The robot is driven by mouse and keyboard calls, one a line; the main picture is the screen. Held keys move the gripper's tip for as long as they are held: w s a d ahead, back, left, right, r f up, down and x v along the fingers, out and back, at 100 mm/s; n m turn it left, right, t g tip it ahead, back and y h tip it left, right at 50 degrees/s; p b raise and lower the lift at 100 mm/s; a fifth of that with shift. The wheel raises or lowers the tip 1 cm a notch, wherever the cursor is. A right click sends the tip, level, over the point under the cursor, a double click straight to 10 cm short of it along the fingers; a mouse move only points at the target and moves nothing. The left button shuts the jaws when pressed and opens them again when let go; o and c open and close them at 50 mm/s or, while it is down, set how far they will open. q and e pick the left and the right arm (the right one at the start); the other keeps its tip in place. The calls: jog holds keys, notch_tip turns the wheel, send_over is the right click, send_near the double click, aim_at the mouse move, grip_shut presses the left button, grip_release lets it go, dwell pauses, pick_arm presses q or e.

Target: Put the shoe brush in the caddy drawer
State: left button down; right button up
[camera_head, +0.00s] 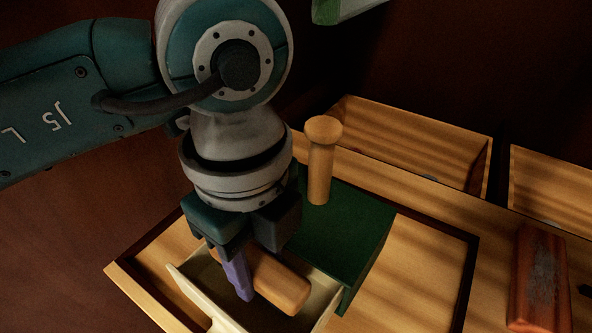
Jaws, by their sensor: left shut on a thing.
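The caddy is a dark green box (345,235) with an upright wooden knob handle (320,170) on top. Its pale drawer (202,297) is pulled out toward the lower left. My left gripper (245,280) points down over the drawer. It is shut on a light wooden block with rounded ends, which looks like the shoe brush (280,285). The brush is over or within the drawer opening; I cannot tell whether it touches the bottom. One purple finger lies across the brush; the other finger is hidden. My right gripper is not in view.
A wooden-rimmed tray (455,285) surrounds the caddy. An open wooden bin (415,140) stands behind, and another (550,190) at the right. A reddish-brown block with a grey patch (540,280) lies at the right. A pale green thing (340,8) is cut off at the top.

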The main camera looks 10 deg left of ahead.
aim_at(261, 281)
pick_arm(q)
jog(key=shift+f, duration=1.45)
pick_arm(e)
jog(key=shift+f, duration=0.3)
pick_arm(q)
jog(key=shift+f, duration=0.2)
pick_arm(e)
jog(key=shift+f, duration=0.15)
pick_arm(q)
jog(key=shift+c, duration=2.2)
grip_release()
